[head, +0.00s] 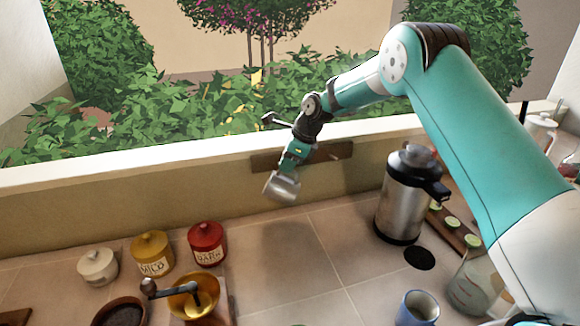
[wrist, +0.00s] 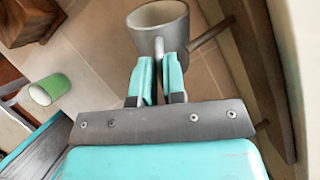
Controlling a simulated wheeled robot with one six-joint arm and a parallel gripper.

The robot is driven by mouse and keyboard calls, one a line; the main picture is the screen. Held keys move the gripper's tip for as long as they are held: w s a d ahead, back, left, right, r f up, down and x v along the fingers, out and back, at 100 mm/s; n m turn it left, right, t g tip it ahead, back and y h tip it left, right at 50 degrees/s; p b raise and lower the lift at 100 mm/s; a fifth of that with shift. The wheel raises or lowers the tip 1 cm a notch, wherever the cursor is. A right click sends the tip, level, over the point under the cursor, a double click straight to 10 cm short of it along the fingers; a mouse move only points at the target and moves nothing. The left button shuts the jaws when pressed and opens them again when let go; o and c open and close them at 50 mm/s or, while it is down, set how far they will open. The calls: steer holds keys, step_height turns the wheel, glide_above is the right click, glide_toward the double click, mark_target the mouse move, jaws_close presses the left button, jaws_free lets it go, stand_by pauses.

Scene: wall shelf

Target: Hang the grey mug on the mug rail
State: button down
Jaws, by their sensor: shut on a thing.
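The grey mug (head: 282,188) hangs in the air from my gripper (head: 291,166), in front of the wall below the window. In the wrist view my gripper (wrist: 160,72) is shut on the grey mug (wrist: 150,40), apparently at its handle, which the fingers mostly hide. The mug's open mouth faces up in that view. The brown mug rail (head: 322,156) is fixed to the wall just behind my gripper, which covers part of it. In the wrist view the rail (wrist: 252,70) runs along the right, and a peg (wrist: 212,33) reaches toward the mug. I cannot tell whether they touch.
A steel flask (head: 400,200) stands on the counter to the right. Red (head: 207,243), yellow (head: 152,254) and white (head: 98,266) jars stand at the left, behind a brass bowl (head: 194,298). A blue cup (head: 418,308) stands in front. The counter below the mug is clear.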

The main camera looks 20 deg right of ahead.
steer(key=shift+w+f, duration=0.1)
steer(key=shift+w, duration=1.55)
steer(key=shift+w+p, duration=0.2)
steer(key=shift+p, duration=0.2)
steer(key=shift+w+p, duration=0.5)
steer(key=shift+p, duration=0.45)
steer(key=shift+f, duration=0.1)
steer(key=shift+f, duration=0.3)
